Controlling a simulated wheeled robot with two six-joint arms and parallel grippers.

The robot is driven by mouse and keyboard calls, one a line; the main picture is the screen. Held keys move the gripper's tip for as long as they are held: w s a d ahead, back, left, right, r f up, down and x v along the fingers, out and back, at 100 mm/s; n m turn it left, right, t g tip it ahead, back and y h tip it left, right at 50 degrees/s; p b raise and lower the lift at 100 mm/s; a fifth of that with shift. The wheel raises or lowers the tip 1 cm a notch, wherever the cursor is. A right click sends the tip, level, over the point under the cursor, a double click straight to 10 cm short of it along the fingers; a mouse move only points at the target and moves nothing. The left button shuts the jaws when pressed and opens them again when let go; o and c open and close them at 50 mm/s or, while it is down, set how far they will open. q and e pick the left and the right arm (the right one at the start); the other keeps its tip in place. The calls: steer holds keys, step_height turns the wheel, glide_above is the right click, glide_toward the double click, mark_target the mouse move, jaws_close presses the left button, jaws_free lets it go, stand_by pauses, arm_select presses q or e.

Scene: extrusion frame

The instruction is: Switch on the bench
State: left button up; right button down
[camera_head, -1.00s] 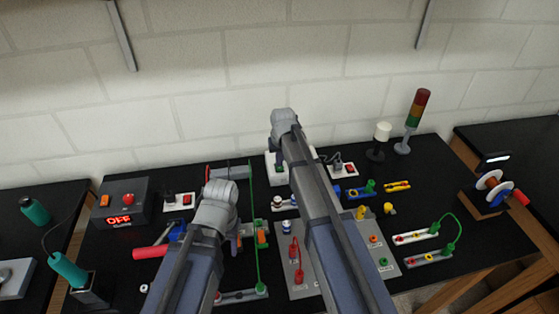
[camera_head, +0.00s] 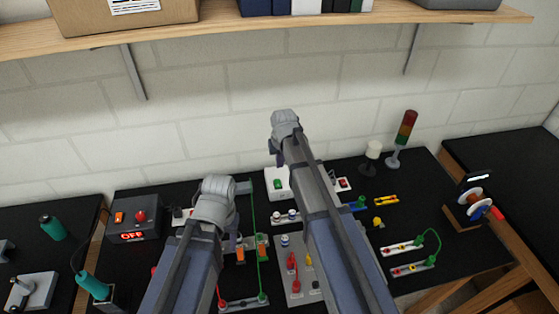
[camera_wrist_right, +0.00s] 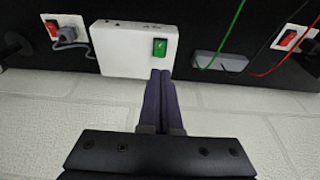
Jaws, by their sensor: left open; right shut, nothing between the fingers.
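A white box (camera_head: 270,193) with a green rocker switch (camera_head: 278,184) stands at the back of the black bench; in the right wrist view the box (camera_wrist_right: 122,50) and switch (camera_wrist_right: 160,47) are close up. My right gripper (camera_wrist_right: 160,73) is shut and empty, its fingertips at the box's edge just short of the switch; contact cannot be told. It also shows in the head view (camera_head: 275,158). My left gripper (camera_head: 228,238) is open over the bench, mostly hidden behind its own wrist. A grey unit (camera_head: 150,218) at the left shows red "OFF".
A stack light (camera_head: 405,130) and a white lamp (camera_head: 372,152) stand at the back right. Terminal blocks and wires (camera_head: 410,255) cover the bench front. A wooden shelf (camera_head: 330,32) hangs above.

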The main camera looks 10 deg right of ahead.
mark_target(277, 180)
arm_select(q)
steer(key=shift+r, duration=0.15)
arm_select(e)
steer(key=shift+w+r, duration=0.1)
steer(key=shift+w+r+t, duration=0.1)
steer(key=shift+w+t, duration=0.2)
steer(key=shift+w, duration=0.25)
arm_select(q)
steer(key=shift+f, duration=0.2)
arm_select(e)
steer(key=b+x, duration=1.3)
steer(key=shift+f, duration=0.25)
arm_select(q)
step_height(277, 180, down, 13)
steer(key=shift+f+b, duration=0.1)
steer(key=shift+b, duration=0.25)
arm_select(e)
steer(key=shift+w+f, duration=0.15)
steer(key=shift+f, duration=0.1)
